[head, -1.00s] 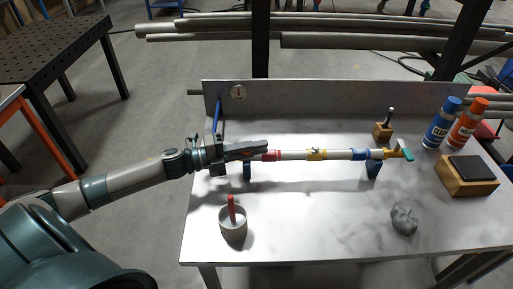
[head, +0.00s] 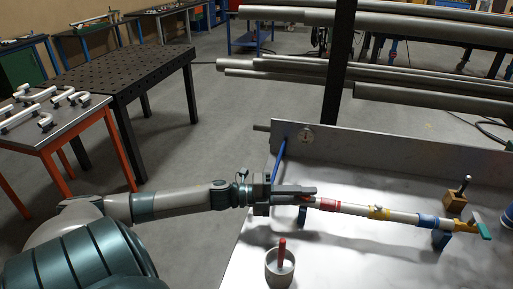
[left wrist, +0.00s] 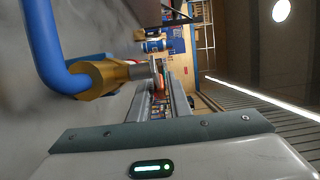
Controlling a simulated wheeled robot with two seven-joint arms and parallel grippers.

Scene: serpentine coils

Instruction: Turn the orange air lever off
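The pipe run (head: 355,211) carries red, yellow and blue bands and lies on supports above the white bench. My left gripper (head: 308,192) is at the pipe's left end, with its dark fingers along the pipe just left of the red band. A small orange-red part (left wrist: 159,74), perhaps the lever, shows between the fingers in the left wrist view. The fingers hide most of it, and whether they grip it is unclear. A brass fitting with a teal handle (head: 484,230) is at the pipe's right end. My right gripper is out of view.
A blue tube (head: 280,160) rises behind my left gripper; it also shows close in the left wrist view (left wrist: 42,45), entering a brass fitting (left wrist: 100,78). A grey cup (head: 280,268) with a red item stands in front.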

